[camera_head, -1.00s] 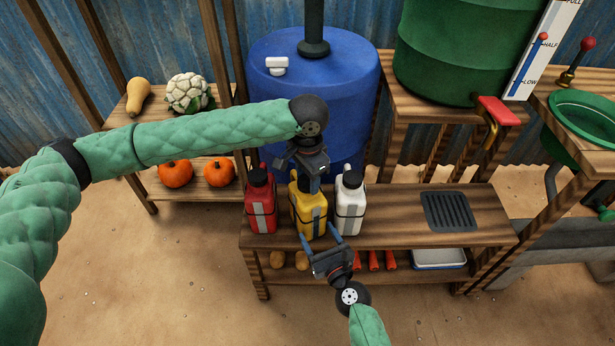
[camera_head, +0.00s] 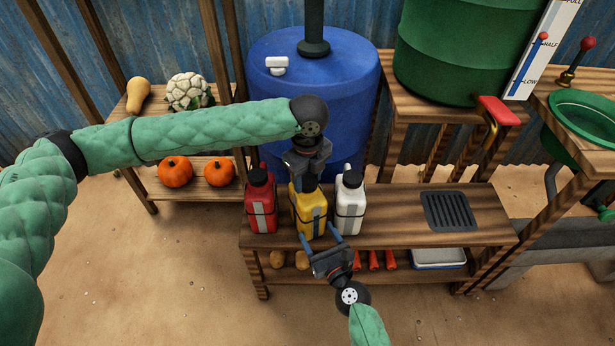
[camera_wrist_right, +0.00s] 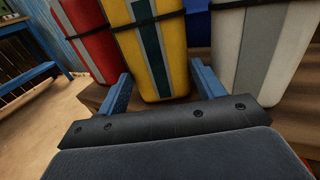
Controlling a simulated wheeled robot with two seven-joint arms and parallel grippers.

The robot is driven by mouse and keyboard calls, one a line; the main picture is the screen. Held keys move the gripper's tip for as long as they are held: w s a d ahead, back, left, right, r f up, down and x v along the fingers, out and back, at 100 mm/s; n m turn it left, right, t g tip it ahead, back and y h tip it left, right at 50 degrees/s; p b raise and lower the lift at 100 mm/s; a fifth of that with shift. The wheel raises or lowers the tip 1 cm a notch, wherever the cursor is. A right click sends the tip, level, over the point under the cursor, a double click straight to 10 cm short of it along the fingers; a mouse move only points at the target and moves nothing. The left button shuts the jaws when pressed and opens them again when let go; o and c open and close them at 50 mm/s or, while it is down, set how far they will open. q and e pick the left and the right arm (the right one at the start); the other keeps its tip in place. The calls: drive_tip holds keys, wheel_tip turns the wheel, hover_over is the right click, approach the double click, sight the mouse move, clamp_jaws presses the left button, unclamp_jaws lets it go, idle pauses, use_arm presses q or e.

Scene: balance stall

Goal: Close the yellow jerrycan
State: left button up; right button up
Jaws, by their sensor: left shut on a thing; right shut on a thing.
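The yellow jerrycan (camera_head: 311,211) stands upright on the wooden bench between a red jerrycan (camera_head: 261,203) and a white jerrycan (camera_head: 350,205). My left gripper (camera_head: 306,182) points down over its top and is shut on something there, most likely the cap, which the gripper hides. My right gripper (camera_head: 320,236) is low at the front with its fingers on either side of the yellow jerrycan, shut on its body. The right wrist view shows the yellow jerrycan (camera_wrist_right: 154,60) between the two blue fingers.
The bench (camera_head: 400,233) is clear to the right up to a dark drain grate (camera_head: 448,210). A blue barrel (camera_head: 335,85) stands behind the jerrycans. A green barrel's red-handled tap (camera_head: 497,112) is at the right. Vegetables lie on a shelf at the left.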

use_arm(q)
drive_tip(key=m, duration=0.3)
drive_tip(key=o, duration=1.1)
drive_tip(key=shift+r, duration=0.15)
drive_tip(key=shift+r, duration=2.1)
drive_tip(key=shift+c, duration=0.5)
